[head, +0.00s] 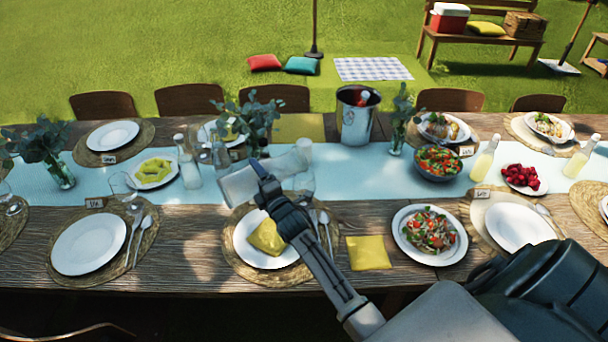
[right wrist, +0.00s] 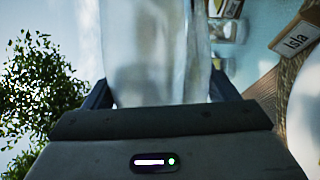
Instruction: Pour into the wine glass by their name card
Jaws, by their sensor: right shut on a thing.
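My right gripper (head: 262,178) is shut on a pale, see-through bottle (head: 238,186), held tilted almost level above the runner, its narrower end to the right. The bottle (right wrist: 155,45) fills the middle of the right wrist view between the fingers. A faint clear glass shape shows under its right end; I cannot tell whether liquid flows. A wine glass (head: 122,184) stands by the left place setting, with a name card (head: 95,203) there. A card reading "Isla" (right wrist: 297,40) shows in the right wrist view. My left gripper is not in view.
A plate with a yellow napkin (head: 266,240) lies below my right gripper. Leafy vases (head: 60,172), an ice bucket (head: 356,122), a salad bowl (head: 437,163) and pale yellow bottles (head: 485,160) stand around. A yellow napkin (head: 368,253) lies on bare table to the right.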

